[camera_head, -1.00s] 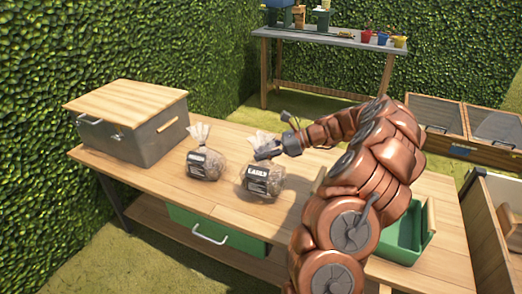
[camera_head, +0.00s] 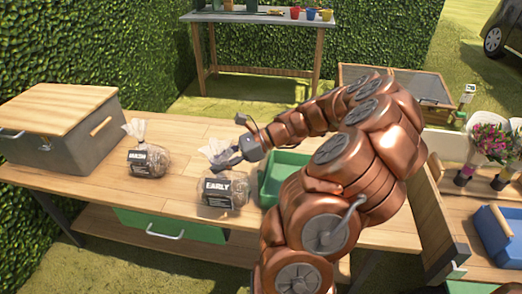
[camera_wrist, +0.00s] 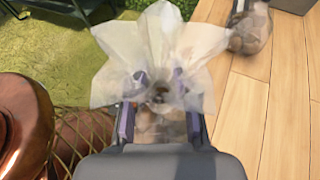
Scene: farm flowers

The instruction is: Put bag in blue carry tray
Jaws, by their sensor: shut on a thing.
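A clear bag with a dark label reading "EARLY" (camera_head: 222,191) is at my gripper (camera_head: 240,155), in front of the wooden workbench's middle. In the wrist view my gripper (camera_wrist: 157,110) is shut on the bag's gathered neck, and its crinkled top (camera_wrist: 165,45) fans out past the fingers. The head view does not show clearly whether the bag is clear of the bench. A blue carry tray (camera_head: 502,235) with a handle stands at the far right, partly cut off by the frame edge.
A second labelled bag (camera_head: 148,155) sits left on the workbench (camera_head: 95,183), near a grey box with a wooden lid (camera_head: 62,125). A green tray (camera_head: 279,172) lies right of my gripper. Flower bunches (camera_head: 490,145) stand behind the blue tray.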

